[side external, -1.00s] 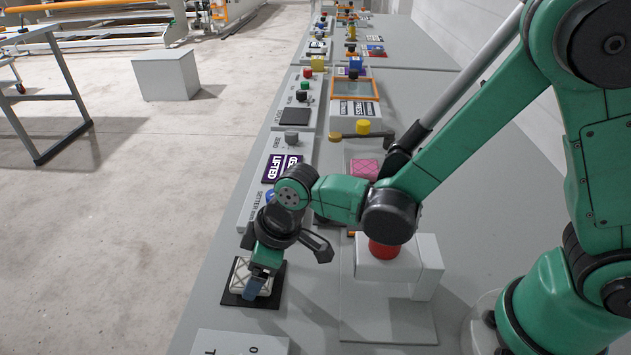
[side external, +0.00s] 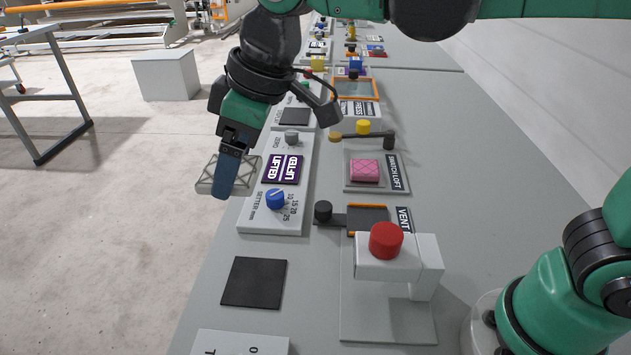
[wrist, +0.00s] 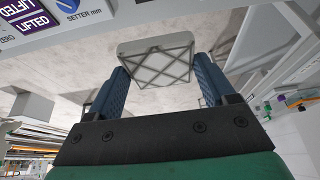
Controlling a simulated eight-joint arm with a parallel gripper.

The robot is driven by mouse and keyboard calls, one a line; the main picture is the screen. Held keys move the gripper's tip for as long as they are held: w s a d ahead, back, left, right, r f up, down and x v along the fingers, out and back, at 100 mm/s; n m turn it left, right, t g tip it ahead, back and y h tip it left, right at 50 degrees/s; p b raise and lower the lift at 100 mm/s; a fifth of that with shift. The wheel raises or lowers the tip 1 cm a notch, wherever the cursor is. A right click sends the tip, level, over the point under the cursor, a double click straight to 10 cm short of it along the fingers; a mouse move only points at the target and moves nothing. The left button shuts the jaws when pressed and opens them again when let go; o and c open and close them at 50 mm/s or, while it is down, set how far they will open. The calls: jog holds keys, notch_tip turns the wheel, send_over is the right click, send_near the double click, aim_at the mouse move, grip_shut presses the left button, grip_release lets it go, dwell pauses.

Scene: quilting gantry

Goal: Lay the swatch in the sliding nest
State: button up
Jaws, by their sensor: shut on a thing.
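My gripper (side external: 226,188) is shut on a pale grey-white swatch (side external: 207,178) with a diamond lattice on its face. It holds the swatch in the air, high above the left edge of the bench. In the wrist view the swatch (wrist: 155,62) sits between the two blue fingers of my gripper (wrist: 161,68), near their tips. The black square pad (side external: 253,282) on the bench is bare. I cannot tell for sure which fixture is the sliding nest; an orange-framed tray (side external: 378,88) stands farther back beside a PRESS label.
A grey stand with a red button (side external: 386,240) rises from the bench. Beside it are a VENT plate (side external: 368,219) with a dark lever, a pink swatch (side external: 365,170) on the SWATCH LOFT plate, and a setter panel with a blue knob (side external: 275,199).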

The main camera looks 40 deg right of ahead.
jog(key=shift+d+r, duration=0.25)
jog(key=w+d+n+g+y, duration=0.1)
jog(key=d+n+g, duration=0.2)
jog(key=d+n, duration=0.7)
jog(key=n+g+h, duration=0.1)
jog(key=n+g, duration=0.2)
jog(key=n, duration=0.5)
send_over(368, 222)
jog(key=w, duration=0.1)
jog(key=f, duration=1.2)
jog(key=d+f, duration=0.1)
jog(key=f, duration=0.5)
jog(key=shift+f, duration=0.4)
jog(key=o, duration=1.1)
jog(key=shift+f, duration=0.1)
